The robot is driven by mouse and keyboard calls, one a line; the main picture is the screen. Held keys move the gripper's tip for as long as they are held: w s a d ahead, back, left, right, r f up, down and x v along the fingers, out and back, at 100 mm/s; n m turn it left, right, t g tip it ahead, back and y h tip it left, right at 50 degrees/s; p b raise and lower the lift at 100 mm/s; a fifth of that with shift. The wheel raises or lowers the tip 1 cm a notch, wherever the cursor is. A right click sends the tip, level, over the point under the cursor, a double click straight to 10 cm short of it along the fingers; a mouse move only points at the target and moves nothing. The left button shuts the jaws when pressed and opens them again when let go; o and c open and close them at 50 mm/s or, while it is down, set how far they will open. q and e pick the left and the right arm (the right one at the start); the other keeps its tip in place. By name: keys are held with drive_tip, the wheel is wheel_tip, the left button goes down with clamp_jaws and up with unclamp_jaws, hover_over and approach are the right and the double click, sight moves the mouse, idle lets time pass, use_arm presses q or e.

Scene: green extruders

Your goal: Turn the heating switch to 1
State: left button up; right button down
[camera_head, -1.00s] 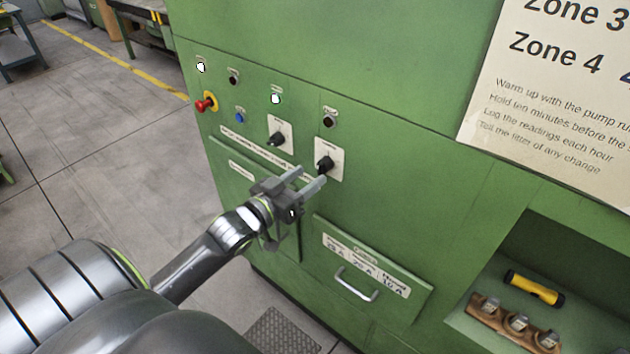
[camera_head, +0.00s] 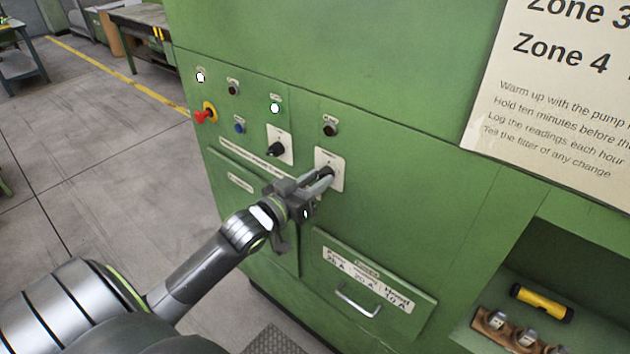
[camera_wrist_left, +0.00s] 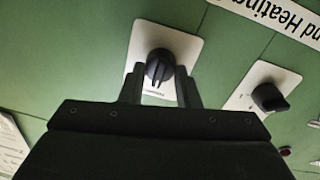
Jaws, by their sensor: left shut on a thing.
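The right-hand black rotary switch (camera_head: 326,171) sits on a white plate on the green panel; the fingers partly cover it in the head view. My left gripper (camera_head: 322,180) is shut on this switch. In the left wrist view the switch (camera_wrist_left: 159,66) lies between the two fingertips, its ridge pointing down the picture. A second black rotary switch (camera_head: 276,149) on a white plate stands to its left, free of the gripper. The lettering on both plates is too small to read, so I cannot tell the setting. My right gripper is not in view.
A red emergency knob (camera_head: 204,116), a blue button (camera_head: 239,128) and lamps sit up and left of the switches. A drawer with a metal handle (camera_head: 358,301) is below. A recess at right holds a yellow torch (camera_head: 541,302).

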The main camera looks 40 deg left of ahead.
use_arm(q)
drive_tip(key=shift+m, duration=0.4)
drive_tip(key=shift+c, duration=0.4)
drive_tip(key=m+b, duration=0.2)
drive_tip(key=m, duration=0.3)
drive_tip(key=shift+m, duration=0.3)
drive_tip(key=m+b, duration=0.1)
drive_tip(key=m, duration=0.4)
drive_tip(key=shift+d+b, duration=0.1)
drive_tip(key=shift+b, duration=0.2)
drive_tip(key=shift+m, duration=0.3)
drive_tip(key=o, duration=1)
